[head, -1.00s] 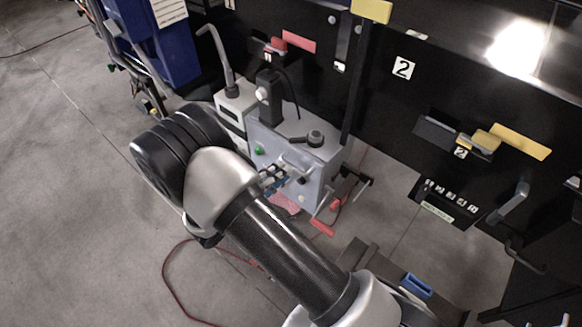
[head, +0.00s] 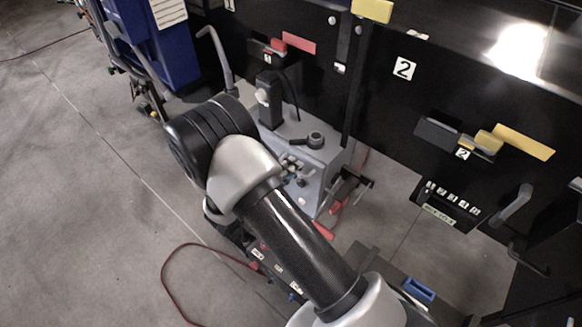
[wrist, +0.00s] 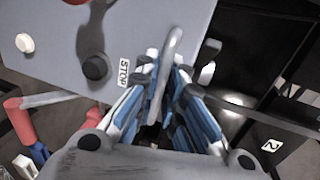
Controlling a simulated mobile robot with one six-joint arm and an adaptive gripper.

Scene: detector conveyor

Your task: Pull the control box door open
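The control box (head: 325,182) is a grey box on the floor side of the black machine, partly hidden behind my arm in the head view. In the wrist view its grey door (wrist: 130,50) fills the upper left, with a STOP label and a black knob. A curved grey bar handle (wrist: 172,45) stands out from it. My gripper (wrist: 166,75) has blue-and-white fingers close together, one on each side of the handle; they look shut on it. In the head view my gripper (head: 291,165) is small and partly covered by my arm. I cannot tell whether the door is ajar.
Red handles (head: 337,206) and dark brackets stand just right of the box. A red cable (head: 165,275) lies on the floor. The black machine wall (head: 385,110) rises behind. A blue bin (head: 160,45) stands at upper left. Open floor lies at left.

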